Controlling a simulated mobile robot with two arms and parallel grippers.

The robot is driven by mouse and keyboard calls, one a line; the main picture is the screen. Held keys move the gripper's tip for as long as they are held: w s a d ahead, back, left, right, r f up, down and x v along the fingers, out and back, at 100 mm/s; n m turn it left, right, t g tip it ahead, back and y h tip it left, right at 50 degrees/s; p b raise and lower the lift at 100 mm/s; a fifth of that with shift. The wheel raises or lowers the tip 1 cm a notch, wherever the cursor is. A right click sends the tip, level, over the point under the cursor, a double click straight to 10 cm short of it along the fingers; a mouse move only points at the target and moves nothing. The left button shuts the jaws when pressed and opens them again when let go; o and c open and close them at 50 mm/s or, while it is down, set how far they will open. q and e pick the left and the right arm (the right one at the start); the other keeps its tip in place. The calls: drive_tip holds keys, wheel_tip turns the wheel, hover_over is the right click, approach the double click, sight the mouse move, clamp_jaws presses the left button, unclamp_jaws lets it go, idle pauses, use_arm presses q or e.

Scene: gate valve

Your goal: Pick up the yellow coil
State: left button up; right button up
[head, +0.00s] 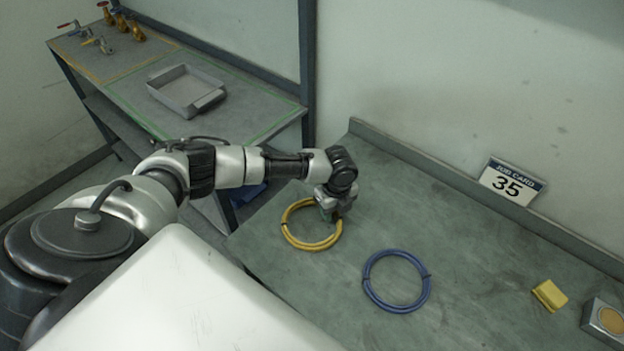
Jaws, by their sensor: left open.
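The yellow coil (298,241) lies flat on the grey-green bench (470,290), near its left edge. My left gripper (332,212) is open and points down over the right side of the coil. It hides part of the coil's upper right rim. I cannot tell whether the fingers touch the coil or straddle it. My right gripper is out of view.
A blue coil (371,290) lies to the right of the yellow one. A yellow block (549,295), a grey box (604,322) and a job card reading 35 (512,182) are further right. A second table with a grey tray (186,91) and valves (128,22) stands at back left.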

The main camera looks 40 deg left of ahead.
use_arm(q)
drive_tip(key=shift+f, duration=0.1)
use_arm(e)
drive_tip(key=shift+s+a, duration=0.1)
use_arm(q)
clamp_jaws()
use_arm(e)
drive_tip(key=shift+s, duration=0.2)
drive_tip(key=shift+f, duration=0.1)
